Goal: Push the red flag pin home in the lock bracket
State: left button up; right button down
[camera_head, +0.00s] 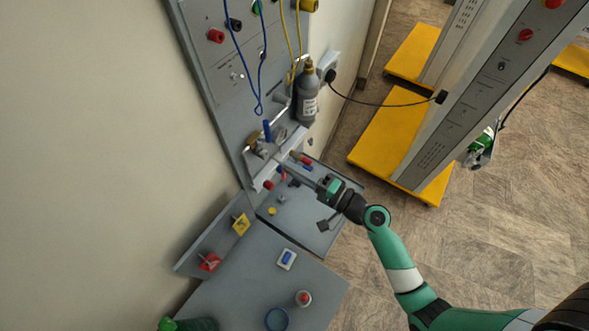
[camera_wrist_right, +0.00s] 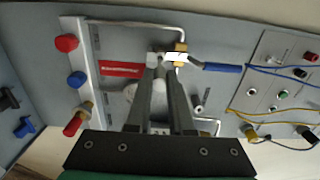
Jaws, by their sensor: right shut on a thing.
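My right gripper (camera_head: 283,161) reaches in from the lower right to the grey panel in the head view. In the right wrist view, its two long fingers (camera_wrist_right: 158,66) are closed together at the tips on a small part that they mostly hide. A red flag (camera_wrist_right: 122,68) with white lettering lies just left of the fingertips, against the panel. The pin's shaft and its depth cannot be made out. Small metal fittings are at the tips, with a brass block (camera_wrist_right: 180,47) just to their right; the lock bracket is not clearly distinguishable. My left gripper is not in view.
A blue-handled lever (camera_wrist_right: 222,68) is right of the fingertips; it also shows in the head view (camera_head: 267,131). Red and blue knobs (camera_wrist_right: 76,79) line a pale rail at left. A grey bottle (camera_head: 307,95) and hanging blue and yellow leads are close by.

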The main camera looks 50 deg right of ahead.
aim_at(277, 161)
jog(key=shift+w+a+b, duration=0.2)
jog(key=shift+w, duration=1.2)
jog(key=shift+w+a+b, duration=0.15)
jog(key=shift+w+a, duration=0.05)
jog(key=shift+w, duration=1.15)
dwell(0.8)
jog(key=c, duration=0.7)
grip_release()
jog(key=s, duration=0.3)
jog(key=s+d, duration=0.1)
jog(key=s, duration=0.7)
jog(key=shift+s+d+b, duration=0.25)
jog(key=shift+d+b, duration=0.05)
jog(key=shift+b, duration=0.05)
